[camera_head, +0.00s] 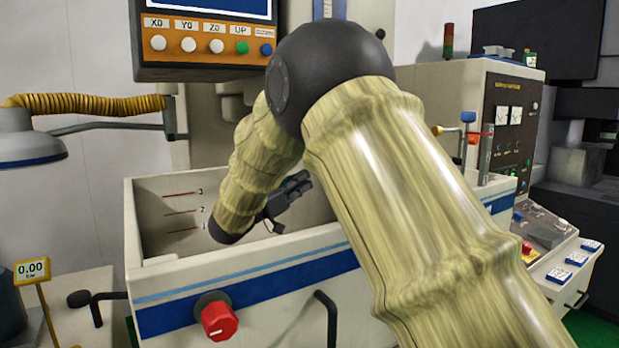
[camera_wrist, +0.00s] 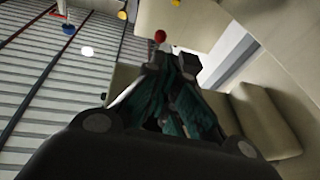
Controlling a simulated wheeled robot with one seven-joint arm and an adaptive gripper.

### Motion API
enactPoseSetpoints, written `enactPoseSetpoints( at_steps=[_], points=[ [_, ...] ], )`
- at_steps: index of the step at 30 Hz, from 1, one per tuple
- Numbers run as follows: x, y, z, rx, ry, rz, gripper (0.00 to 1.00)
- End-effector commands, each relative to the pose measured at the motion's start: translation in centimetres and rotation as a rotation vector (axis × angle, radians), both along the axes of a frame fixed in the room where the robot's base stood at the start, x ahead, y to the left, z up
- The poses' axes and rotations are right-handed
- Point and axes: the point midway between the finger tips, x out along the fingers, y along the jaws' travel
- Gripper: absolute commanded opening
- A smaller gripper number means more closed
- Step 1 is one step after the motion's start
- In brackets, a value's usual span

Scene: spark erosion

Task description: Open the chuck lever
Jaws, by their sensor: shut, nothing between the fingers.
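My gripper (camera_head: 302,182) is inside the machine's tank, partly hidden by my arm in the head view. In the wrist view my gripper (camera_wrist: 176,62) has its dark fingers together, with nothing between them. A small red ball knob (camera_wrist: 160,37) shows just beyond the fingertips. It may be the end of the chuck lever, but I cannot tell. Whether it touches the fingers is also unclear. A blue knob (camera_wrist: 68,29) and a yellow knob (camera_wrist: 123,15) lie farther left. The chuck itself is not clearly visible in either view.
The white tank (camera_head: 240,270) has level marks inside and a red rotary knob (camera_head: 219,318) on its front. A control panel (camera_head: 207,42) hangs above. A yellow hose (camera_head: 90,103) and lamp (camera_head: 30,148) are at left. A slotted surface (camera_wrist: 55,85) fills the wrist view's left.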

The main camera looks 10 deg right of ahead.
Motion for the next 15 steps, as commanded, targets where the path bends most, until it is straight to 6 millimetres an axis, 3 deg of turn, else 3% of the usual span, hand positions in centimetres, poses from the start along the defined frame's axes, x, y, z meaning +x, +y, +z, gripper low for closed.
enactPoseSetpoints(
  at_steps=[15],
  points=[
    [4.0,-7.4,2.6,0.001,0.003,-0.003,0.0]
  ],
)
